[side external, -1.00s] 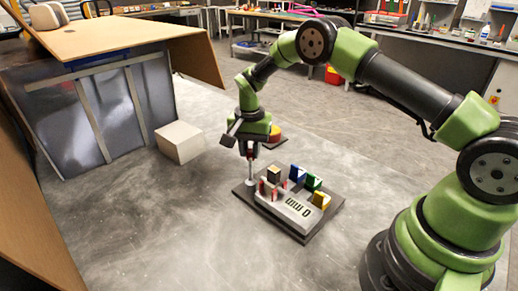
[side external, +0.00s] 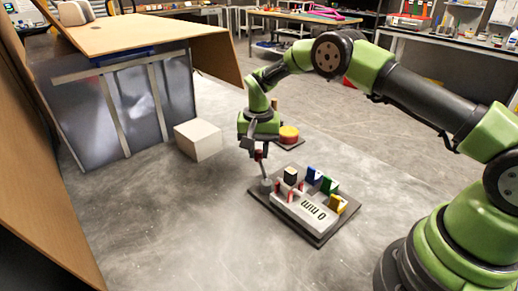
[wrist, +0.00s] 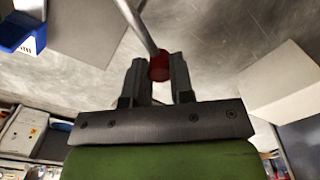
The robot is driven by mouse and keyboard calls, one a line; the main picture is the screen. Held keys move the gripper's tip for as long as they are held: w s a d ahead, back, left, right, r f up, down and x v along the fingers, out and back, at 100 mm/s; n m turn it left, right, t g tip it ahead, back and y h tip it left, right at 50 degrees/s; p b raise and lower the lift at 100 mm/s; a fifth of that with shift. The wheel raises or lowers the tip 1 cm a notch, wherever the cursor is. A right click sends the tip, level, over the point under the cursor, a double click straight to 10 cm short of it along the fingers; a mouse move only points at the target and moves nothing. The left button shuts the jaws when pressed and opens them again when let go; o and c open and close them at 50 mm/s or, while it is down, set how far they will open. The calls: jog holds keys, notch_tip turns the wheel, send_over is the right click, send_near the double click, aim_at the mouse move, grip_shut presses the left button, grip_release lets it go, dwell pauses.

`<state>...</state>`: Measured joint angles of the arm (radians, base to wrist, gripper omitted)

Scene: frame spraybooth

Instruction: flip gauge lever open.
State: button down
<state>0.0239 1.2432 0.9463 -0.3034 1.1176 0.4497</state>
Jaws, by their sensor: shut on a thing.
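The gauge lever is a thin metal rod (side external: 264,173) with a red knob (wrist: 159,68) at its end. It rises from the left corner of a dark board (side external: 318,240) and leans to the left in the side view. My gripper (side external: 258,153) is above the board's corner, its fingers shut on the red knob. In the wrist view the knob sits between my two fingertips (wrist: 157,73), and the rod runs up and to the left from it.
A grey block marked with dark characters (side external: 304,208) is on the board, with blue (side external: 314,175), green (side external: 328,185) and yellow (side external: 339,204) pieces beside it. A red-and-yellow button (side external: 288,134) stands behind. A white box (side external: 198,140) is at the left, with open floor between.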

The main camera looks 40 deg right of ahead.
jog(key=c, duration=1)
grip_release()
notch_tip(320, 180, up, 10)
jog(key=s+a+r+n+t+y, duration=0.1)
jog(key=s+r+t, duration=0.1)
jog(key=s+r, duration=0.55)
jog(key=s+a+r+n+t, duration=0.15)
jog(key=s+r, duration=0.35)
jog(key=r, duration=0.5)
jog(key=s+t, duration=0.1)
jog(key=s, duration=0.4)
jog(key=s+n+t, duration=0.1)
jog(key=s, duration=0.4)
jog(key=s+a+f+n+t+y, duration=0.1)
jog(key=s, duration=0.5)
jog(key=shift+s+a+t, duration=0.1)
jog(key=shift+t, duration=0.25)
